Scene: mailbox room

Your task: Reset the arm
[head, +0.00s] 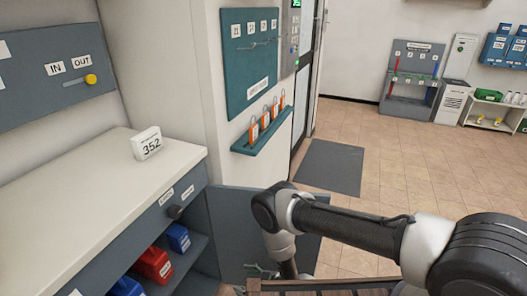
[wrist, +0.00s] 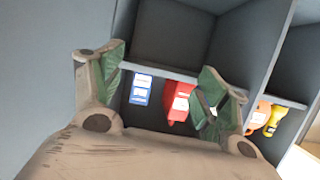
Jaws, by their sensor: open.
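My gripper (wrist: 162,88) is open and empty in the wrist view, its two green-padded fingers apart. Beyond them is grey shelving. A blue item (wrist: 142,90) and a red item (wrist: 178,102) show in the gap between the fingers, apart from them as far as I can see. In the head view my arm reaches in from the lower right and bends down in front of a grey panel (head: 235,205).
A white-topped cabinet (head: 85,185) stands at left, with a 352 sign (head: 147,143) on top and red (head: 153,264) and blue (head: 178,238) bins on its shelves. A teal padlock ledge (head: 262,135) is on the wall. Tiled floor (head: 410,170) beyond the grey mat (head: 330,168) is clear.

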